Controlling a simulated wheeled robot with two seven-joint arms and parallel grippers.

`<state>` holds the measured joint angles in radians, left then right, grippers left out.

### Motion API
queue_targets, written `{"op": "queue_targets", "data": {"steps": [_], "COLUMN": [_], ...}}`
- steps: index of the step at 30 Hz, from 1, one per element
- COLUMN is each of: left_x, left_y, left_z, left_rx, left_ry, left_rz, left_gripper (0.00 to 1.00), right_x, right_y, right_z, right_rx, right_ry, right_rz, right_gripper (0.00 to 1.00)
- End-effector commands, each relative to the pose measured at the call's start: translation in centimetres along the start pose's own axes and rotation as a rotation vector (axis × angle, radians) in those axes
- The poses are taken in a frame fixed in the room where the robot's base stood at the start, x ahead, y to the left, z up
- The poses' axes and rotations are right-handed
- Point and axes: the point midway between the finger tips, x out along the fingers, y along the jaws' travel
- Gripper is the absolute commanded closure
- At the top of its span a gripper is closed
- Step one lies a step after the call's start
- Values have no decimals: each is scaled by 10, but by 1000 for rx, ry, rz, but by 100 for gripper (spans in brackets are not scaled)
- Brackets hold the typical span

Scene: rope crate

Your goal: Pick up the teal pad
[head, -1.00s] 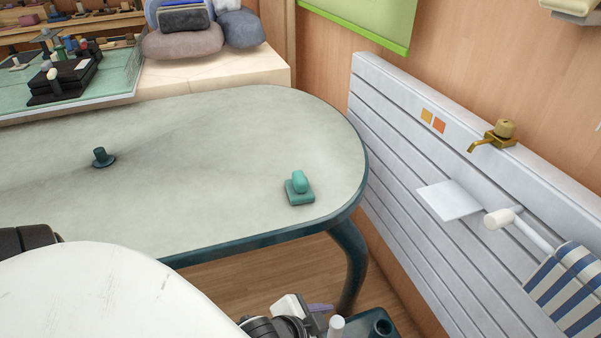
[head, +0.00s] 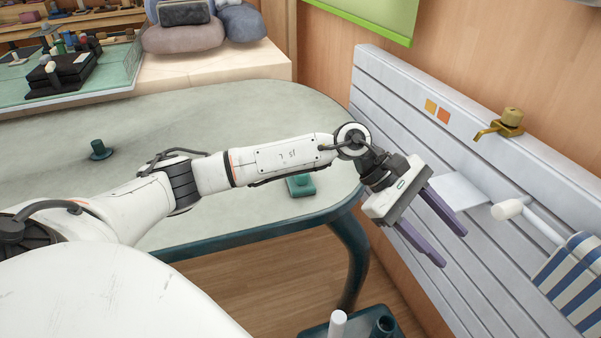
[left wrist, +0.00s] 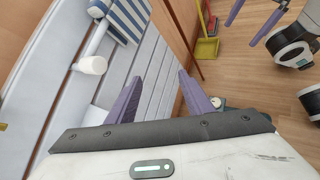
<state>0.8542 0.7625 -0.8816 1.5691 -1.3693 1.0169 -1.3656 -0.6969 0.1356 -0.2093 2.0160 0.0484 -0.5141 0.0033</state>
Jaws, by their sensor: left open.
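The teal pad (head: 301,189) lies on the grey-green table near its right rounded end. In the head view my left forearm crosses in front of it and hides its upper part. My left gripper (head: 454,247) is past the table's right edge, right of and apart from the pad, over the gap by the slatted wall panel. Its purple fingers are spread and empty. The left wrist view shows these fingers (left wrist: 158,95) apart, with the pad out of sight. My right gripper (left wrist: 240,34) shows at the top right of the left wrist view, fingers apart and empty.
The table (head: 300,110) has a small dark teal knob (head: 99,149) at left. The slatted panel (head: 420,120) carries a brass tap (head: 505,123), a white shelf (head: 460,190), a white roller (head: 507,209) and a striped cloth (head: 575,275). A teal tray (head: 355,325) is below.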

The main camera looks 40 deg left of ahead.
Motion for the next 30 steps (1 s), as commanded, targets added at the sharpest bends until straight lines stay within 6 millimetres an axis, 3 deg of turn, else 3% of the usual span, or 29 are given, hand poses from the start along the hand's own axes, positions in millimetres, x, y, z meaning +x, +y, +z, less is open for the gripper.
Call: {"op": "queue_targets", "data": {"steps": [1,3,6,9,12,16,22,30], "left_x": [-36,-90,-174,-242,-286,-306,-292,-279], "left_y": [10,15,18,14,9,2,-8,-12], "left_z": [-41,-89,-137,-160,-169,-178,-203,-222], "left_rx": [134,268,360,378,369,358,357,359], "left_ry": [176,394,637,791,876,917,918,917], "left_rz": [-57,-166,-315,-431,-506,-551,-557,-554], "left_gripper": [53,53,53,53,53,53,53,53], "right_x": [2,4,4,5,5,6,9,11], "right_y": [0,-1,-2,-2,-2,-2,-2,-2], "right_z": [2,1,0,-2,-1,1,4,6], "right_rx": [-1,-2,-2,-3,-3,-3,-2,-2], "right_ry": [2,5,11,15,14,13,11,9], "right_rz": [-1,-3,-5,-6,-7,-7,-8,-8], "right_gripper": [0,0,0,0,0,0,0,0]}}
